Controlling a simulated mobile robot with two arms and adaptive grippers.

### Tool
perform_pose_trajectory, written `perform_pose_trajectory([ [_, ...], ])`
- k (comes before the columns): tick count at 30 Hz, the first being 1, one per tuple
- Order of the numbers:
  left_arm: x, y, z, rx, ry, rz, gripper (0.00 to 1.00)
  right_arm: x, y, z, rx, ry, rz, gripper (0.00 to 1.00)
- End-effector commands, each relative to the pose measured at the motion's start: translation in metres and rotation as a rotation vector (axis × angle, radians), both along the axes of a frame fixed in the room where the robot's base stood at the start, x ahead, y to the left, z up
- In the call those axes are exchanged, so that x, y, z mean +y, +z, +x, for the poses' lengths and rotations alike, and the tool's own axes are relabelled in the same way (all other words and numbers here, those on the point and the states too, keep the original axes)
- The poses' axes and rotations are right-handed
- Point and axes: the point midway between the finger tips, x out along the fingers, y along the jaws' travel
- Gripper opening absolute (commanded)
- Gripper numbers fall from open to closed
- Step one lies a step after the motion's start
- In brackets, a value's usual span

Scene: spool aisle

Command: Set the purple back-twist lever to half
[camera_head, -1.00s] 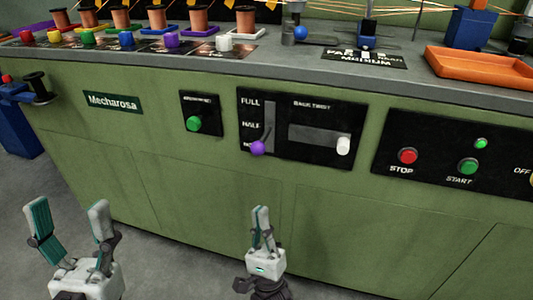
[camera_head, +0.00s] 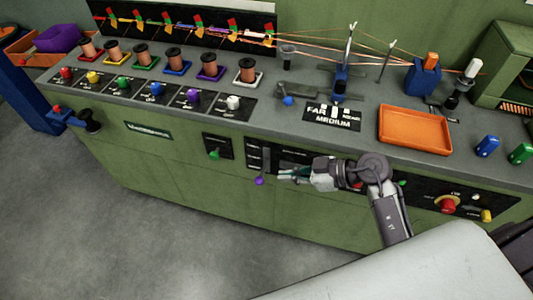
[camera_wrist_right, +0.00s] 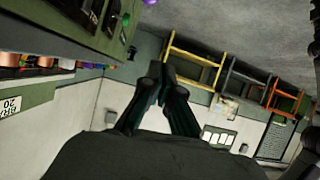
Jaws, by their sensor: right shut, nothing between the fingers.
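The purple back-twist lever knob (camera_head: 259,181) sits at the low end of its upright slot in the black back-twist panel (camera_head: 252,156) on the machine's front. My right gripper (camera_head: 280,175) is just right of the knob, pointing left toward it, shut and empty. A small gap shows between fingertips and knob. The hand covers much of the panel, and the white knob there is hidden. My left gripper is out of view.
A green knob (camera_head: 214,154) is left of the lever. My right arm passes in front of the stop and start buttons. A red knob (camera_head: 448,204) is farther right. The console top holds spools and an orange tray (camera_head: 415,130). Floor at left is clear.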

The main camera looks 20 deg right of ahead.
Motion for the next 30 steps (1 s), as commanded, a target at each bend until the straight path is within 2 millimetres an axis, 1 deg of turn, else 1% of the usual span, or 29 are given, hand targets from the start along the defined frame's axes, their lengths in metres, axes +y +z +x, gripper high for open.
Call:
perform_pose_trajectory([
  [1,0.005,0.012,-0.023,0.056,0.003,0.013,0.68,-0.012,0.014,0.001,-0.002,-0.022,-0.053,0.0],
  [3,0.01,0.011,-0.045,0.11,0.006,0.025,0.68,-0.024,0.014,0.003,-0.003,-0.044,-0.107,0.0],
  [6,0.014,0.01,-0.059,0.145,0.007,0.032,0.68,-0.03,0.011,0.005,-0.003,-0.059,-0.14,0.0],
  [8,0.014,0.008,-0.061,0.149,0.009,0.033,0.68,-0.028,0.007,0.007,-0.003,-0.06,-0.144,0.0],
  [11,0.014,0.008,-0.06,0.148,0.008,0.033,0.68,-0.019,-0.001,0.014,-0.002,-0.062,-0.14,0.0],
  [23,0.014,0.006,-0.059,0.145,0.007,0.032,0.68,0.035,-0.046,0.058,-0.003,-0.059,-0.138,0.0],
  [25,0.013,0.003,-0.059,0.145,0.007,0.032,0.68,0.035,-0.06,0.059,0.002,-0.059,-0.141,0.0],
  [30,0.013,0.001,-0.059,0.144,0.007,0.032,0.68,0.037,-0.078,0.064,-0.001,-0.059,-0.141,0.0],
])
